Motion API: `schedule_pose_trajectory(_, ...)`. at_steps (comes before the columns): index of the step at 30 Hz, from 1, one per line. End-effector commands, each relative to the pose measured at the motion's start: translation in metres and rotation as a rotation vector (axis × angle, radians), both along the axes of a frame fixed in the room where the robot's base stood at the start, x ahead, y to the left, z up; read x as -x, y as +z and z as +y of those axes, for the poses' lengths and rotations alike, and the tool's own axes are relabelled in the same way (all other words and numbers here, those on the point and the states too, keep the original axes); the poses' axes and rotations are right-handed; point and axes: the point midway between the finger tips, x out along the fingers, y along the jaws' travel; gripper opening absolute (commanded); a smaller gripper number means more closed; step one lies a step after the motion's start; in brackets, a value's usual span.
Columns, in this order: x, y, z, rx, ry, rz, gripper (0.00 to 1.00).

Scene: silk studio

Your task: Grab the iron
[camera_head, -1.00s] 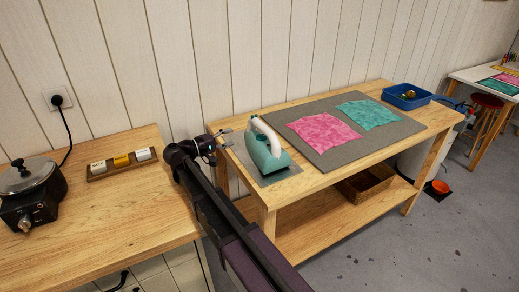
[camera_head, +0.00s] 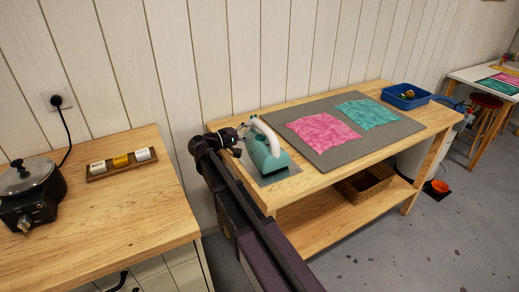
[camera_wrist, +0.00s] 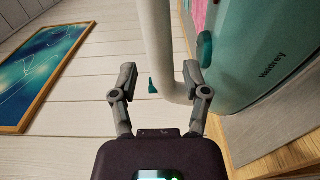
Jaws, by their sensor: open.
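The iron (camera_head: 261,154) has a teal body and a white handle (camera_head: 265,132). It stands on a grey plate (camera_head: 279,176) at the left end of the wooden table. My gripper (camera_head: 244,139) is at the left side of the iron, close to its handle. In the wrist view the teal body (camera_wrist: 255,50) fills the upper right. There the white handle (camera_wrist: 165,55) runs down between the two fingers of my gripper (camera_wrist: 160,80), which are spread apart. I cannot tell whether either finger touches it.
A grey mat (camera_head: 336,152) with pink cloth (camera_head: 323,131) and teal cloth (camera_head: 367,113) lies right of the iron. A blue tray (camera_head: 407,103) is farther right. On the left counter (camera_head: 120,214) are a block holder (camera_head: 100,176) and a black pot (camera_head: 30,190).

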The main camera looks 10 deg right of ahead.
Motion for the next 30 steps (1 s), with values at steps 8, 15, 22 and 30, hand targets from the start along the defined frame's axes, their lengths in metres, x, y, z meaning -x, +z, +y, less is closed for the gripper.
schedule_pose_trajectory(8,-0.003,0.0,-0.004,0.0,0.0,0.0,0.6)
schedule_pose_trajectory(15,-0.017,0.0,-0.025,0.0,-0.001,0.0,0.6)
schedule_pose_trajectory(22,-0.023,0.0,-0.044,0.0,0.001,0.0,0.6)
schedule_pose_trajectory(30,-0.023,0.0,-0.045,0.0,0.002,0.0,0.6)
